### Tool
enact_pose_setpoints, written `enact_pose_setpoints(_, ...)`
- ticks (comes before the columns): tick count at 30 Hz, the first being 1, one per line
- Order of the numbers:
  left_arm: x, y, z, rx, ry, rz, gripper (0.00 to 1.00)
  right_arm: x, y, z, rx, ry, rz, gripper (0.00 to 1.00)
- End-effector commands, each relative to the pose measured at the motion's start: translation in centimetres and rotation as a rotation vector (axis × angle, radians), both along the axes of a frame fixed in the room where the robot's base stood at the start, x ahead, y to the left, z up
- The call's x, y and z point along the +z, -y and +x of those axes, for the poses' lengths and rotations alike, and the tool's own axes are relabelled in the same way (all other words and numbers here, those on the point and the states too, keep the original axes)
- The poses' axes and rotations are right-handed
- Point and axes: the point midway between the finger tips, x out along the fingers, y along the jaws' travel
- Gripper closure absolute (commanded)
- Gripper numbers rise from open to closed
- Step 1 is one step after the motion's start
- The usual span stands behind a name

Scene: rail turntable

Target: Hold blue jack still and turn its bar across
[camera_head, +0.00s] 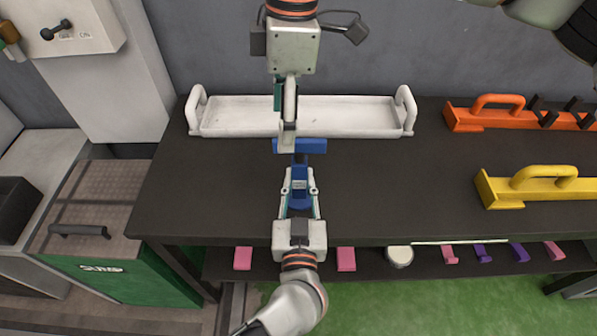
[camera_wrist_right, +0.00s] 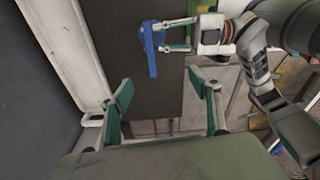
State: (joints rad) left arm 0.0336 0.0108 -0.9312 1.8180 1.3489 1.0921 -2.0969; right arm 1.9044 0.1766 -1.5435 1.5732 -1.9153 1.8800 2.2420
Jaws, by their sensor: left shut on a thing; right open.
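The blue jack (camera_head: 299,172) stands on the dark table, with its blue bar (camera_head: 314,146) at the far end, lying left to right in the head view. My left gripper (camera_head: 299,189) comes from the near side and is shut on the jack's body, one finger on each side. The jack (camera_wrist_right: 152,52) and left gripper (camera_wrist_right: 178,35) also show in the right wrist view. My right gripper (camera_head: 287,140) hangs over the bar's left part, hiding some of it. In its wrist view its fingers (camera_wrist_right: 161,88) are spread and empty, apart from the jack.
A white tray (camera_head: 240,118) with two handles lies behind the jack. An orange holder (camera_head: 480,120) and a yellow one (camera_head: 500,190) are at the right. A lower shelf (camera_head: 320,268) holds pink and purple pieces. The table left of the jack is clear.

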Motion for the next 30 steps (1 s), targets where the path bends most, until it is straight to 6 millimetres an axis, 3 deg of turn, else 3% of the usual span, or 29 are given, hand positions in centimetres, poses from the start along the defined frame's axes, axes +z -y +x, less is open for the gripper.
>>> enact_pose_setpoints(5,-0.2,-0.1,0.0,0.001,-0.003,0.001,1.0,1.5,2.3,1.1,-0.113,0.024,-0.081,0.38)
enact_pose_setpoints(10,-0.2,-0.1,0.0,0.001,-0.003,0.001,1.0,1.1,2.8,1.3,-0.138,0.026,-0.097,0.38)
enact_pose_setpoints(30,-0.2,-0.1,0.0,0.001,-0.003,0.0,1.0,-7.0,2.7,1.2,-0.135,0.025,-0.094,0.38)
